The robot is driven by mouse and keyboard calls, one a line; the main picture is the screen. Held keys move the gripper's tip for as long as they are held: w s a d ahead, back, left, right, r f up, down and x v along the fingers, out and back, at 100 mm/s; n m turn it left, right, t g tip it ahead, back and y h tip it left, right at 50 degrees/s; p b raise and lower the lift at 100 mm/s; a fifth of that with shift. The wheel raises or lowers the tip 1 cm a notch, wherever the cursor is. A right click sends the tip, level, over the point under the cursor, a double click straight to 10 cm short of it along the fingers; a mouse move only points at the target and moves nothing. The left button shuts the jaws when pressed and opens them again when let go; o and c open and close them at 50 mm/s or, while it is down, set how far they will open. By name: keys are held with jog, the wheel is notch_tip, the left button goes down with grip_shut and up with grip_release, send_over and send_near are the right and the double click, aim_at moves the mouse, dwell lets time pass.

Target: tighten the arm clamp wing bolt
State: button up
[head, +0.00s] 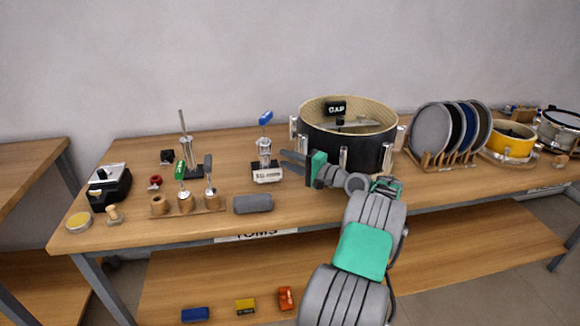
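I cannot tell for sure which part is the arm clamp wing bolt. A large black drum shell (362,150) with an open top stands on the bench; a black tag (336,107) shows at its far rim, and a grey bar-like part (352,122) lies across its inside. Left of it a clear and metal stand (264,152) with a blue top (265,118) stands on a white labelled base (267,174).
A grey block (253,204) lies at the front edge. A wooden rack (187,207) with green-topped and grey-topped parts stands left. Round mesh pads (431,130) stand in a rack right of the drum, then a yellow drum (511,141). Bare bench lies between the block and drum.

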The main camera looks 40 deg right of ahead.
jog(key=b, duration=0.2)
jog(key=f+b, duration=0.1)
jog(key=shift+s+f+b, duration=0.2)
jog(key=shift+f+b, duration=0.1)
jog(key=shift+b, duration=0.05)
jog(key=shift+s+d+b, duration=0.1)
jog(key=shift+s+b, duration=0.2)
jog(key=shift+b, duration=0.6)
jog(key=shift+s+r+b, duration=0.25)
jog(key=shift+s+b, duration=0.05)
jog(key=shift+b, duration=0.75)
jog(key=shift+s+a+r, duration=0.15)
jog(key=shift+a+r, duration=0.05)
jog(key=shift+r, duration=0.1)
